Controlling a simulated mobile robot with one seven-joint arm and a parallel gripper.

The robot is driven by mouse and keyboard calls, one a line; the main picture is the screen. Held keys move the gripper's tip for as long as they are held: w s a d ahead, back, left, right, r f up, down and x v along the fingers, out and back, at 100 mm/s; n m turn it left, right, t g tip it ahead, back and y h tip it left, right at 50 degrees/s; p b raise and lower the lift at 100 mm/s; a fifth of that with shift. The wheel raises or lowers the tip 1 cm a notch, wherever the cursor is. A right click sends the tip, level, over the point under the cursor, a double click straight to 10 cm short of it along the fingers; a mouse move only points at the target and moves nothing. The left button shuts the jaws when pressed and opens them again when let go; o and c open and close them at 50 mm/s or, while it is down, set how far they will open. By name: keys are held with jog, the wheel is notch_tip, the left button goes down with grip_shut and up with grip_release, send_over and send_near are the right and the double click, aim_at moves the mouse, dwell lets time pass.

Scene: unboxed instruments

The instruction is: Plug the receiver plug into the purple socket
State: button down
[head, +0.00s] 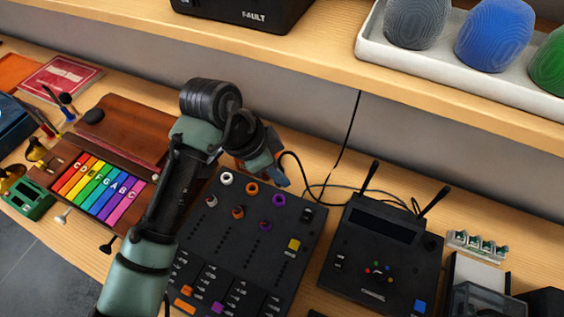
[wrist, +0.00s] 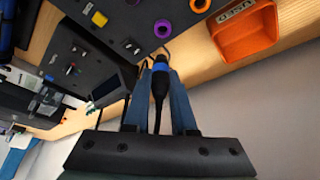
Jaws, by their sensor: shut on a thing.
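My gripper (wrist: 160,85) is shut on a dark plug (wrist: 159,82) with a blue band, held between its two blue fingers. In the head view my gripper (head: 279,178) is above the back edge of the black mixer panel (head: 312,245). The purple socket (head: 279,200) is a ring in the panel's back row, just below my gripper in the picture. It also shows in the wrist view (wrist: 163,28), beyond the plug's end and apart from it. The plug is mostly hidden in the head view.
White (head: 227,178) and orange (head: 252,188) rings share the purple socket's row. A black receiver (head: 386,240) with two antennas stands to the right. A black cable (head: 300,172) loops behind the panel. A shelf (head: 300,65) overhangs the back. An orange bin (wrist: 237,35) shows in the wrist view.

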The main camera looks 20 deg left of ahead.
jog(key=b, duration=0.4)
send_over(285, 197)
jog(key=a, duration=0.1)
jog(key=shift+s+f, duration=0.25)
jog(key=shift+f, duration=1.1)
jog(key=shift+s+f, duration=0.2)
jog(key=shift+f, duration=1.1)
jog(key=shift+s+f+b, duration=0.15)
jog(key=shift+f+b, duration=0.7)
jog(key=shift+f, duration=0.5)
jog(key=c, duration=0.7)
grip_release()
jog(key=shift+o, duration=0.2)
jog(key=shift+r, duration=0.1)
jog(key=v, duration=1.3)
